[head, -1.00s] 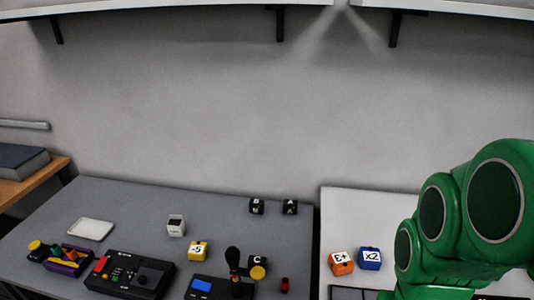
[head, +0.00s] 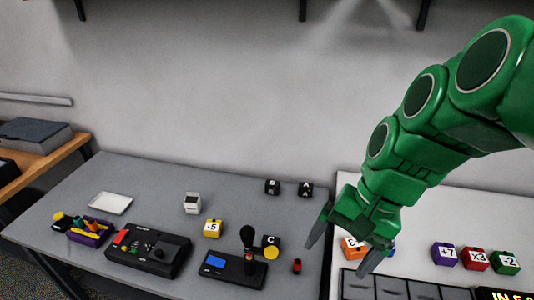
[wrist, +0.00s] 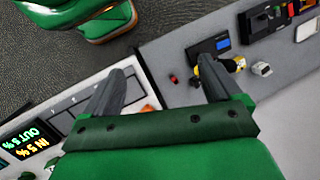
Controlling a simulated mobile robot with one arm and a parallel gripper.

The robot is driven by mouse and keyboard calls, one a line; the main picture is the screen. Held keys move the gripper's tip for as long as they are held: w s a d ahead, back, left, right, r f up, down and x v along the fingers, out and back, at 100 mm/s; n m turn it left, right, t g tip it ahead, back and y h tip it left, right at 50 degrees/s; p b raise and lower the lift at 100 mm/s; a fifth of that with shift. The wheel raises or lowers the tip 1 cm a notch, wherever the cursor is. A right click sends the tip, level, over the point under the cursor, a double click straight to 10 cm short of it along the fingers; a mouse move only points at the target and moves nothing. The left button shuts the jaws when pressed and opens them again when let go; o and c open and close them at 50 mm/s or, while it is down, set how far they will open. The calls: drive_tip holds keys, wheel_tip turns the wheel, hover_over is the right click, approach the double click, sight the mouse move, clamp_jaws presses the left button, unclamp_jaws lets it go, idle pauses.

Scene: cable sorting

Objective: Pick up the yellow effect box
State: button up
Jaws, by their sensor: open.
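The yellow effect box (head: 213,229), a small cube marked -5, sits on the grey table in the head view, behind a black device with a blue screen. My gripper (head: 340,255) is open and empty, well to the right of the yellow box, above the seam between the grey and white tables. Its two fingers (wrist: 160,70) also show spread apart in the wrist view. I cannot tell for sure whether the yellow patch beside a finger there is the box.
The black control box (head: 148,250) stands left of the yellow box, and the blue-screen device (head: 232,268) with an upright stick is in front. A white cube (head: 192,203) is behind. Purple (head: 444,255), red (head: 475,260) and green (head: 506,262) cubes stand on the white table.

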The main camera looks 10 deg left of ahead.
drive_tip(key=w+a+r+m+y, duration=0.1)
drive_tip(key=w+a+m+y, duration=0.2)
drive_tip(key=w+a, duration=0.55)
drive_tip(key=w+a+r+m+y, duration=0.1)
drive_tip(key=w+a+m+y, duration=0.2)
drive_tip(key=w+a, duration=0.55)
drive_tip(key=m+y, duration=0.4)
drive_tip(key=m, duration=0.4)
hover_over(212, 225)
drive_tip(key=d, duration=0.6)
wheel_tip(212, 225, down, 3)
drive_tip(key=f, duration=3.4)
drive_tip(key=shift+w+a, duration=0.2)
drive_tip(key=shift+x, duration=3.9)
drive_tip(key=shift+w+f, duration=0.15)
drive_tip(key=shift+c, duration=0.4)
drive_tip(key=c, duration=1.1)
